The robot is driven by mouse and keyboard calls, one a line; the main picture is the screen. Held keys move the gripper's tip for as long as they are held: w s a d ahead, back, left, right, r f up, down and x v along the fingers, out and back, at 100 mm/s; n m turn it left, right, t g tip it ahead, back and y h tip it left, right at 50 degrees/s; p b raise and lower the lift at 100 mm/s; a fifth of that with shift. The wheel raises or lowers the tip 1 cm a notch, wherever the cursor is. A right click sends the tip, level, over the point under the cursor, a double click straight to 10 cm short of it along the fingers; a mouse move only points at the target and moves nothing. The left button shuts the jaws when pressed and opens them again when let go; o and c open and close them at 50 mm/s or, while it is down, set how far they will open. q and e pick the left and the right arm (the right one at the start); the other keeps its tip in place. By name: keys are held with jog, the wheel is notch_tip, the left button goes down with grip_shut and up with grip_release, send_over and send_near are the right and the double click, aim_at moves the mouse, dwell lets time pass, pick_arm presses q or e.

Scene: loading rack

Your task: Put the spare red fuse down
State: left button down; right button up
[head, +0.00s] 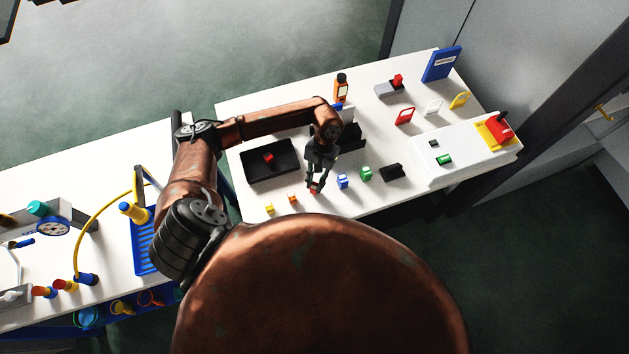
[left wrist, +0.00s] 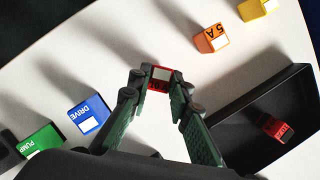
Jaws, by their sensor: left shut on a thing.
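My left gripper (head: 316,186) reaches down over the front part of the white table. It is shut on a red fuse (head: 314,190) with a white label; in the left wrist view the fuse (left wrist: 161,76) sits between the fingertips (left wrist: 160,88). The held fuse is in line with the row of small fuses, between the orange and blue ones. I cannot tell whether it touches the table. Another red fuse (head: 268,157) lies in the black tray (head: 285,169), also seen in the left wrist view (left wrist: 275,128). My right gripper is not in view.
Yellow (head: 269,210), orange (head: 293,199), blue (head: 342,181) and green (head: 366,174) fuses stand near the table's front edge, with a black block (head: 392,172) to their right. An orange bottle (head: 341,88) and a white panel (head: 463,153) stand farther off.

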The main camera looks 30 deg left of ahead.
pick_arm(q)
jog(key=shift+s+f, duration=0.1)
jog(key=shift+f+b, duration=0.2)
jog(key=shift+b, duration=0.1)
jog(key=c, duration=1.8)
grip_release()
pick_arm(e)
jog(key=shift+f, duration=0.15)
pick_arm(q)
jog(key=shift+o, duration=0.2)
jog(key=shift+r, duration=0.15)
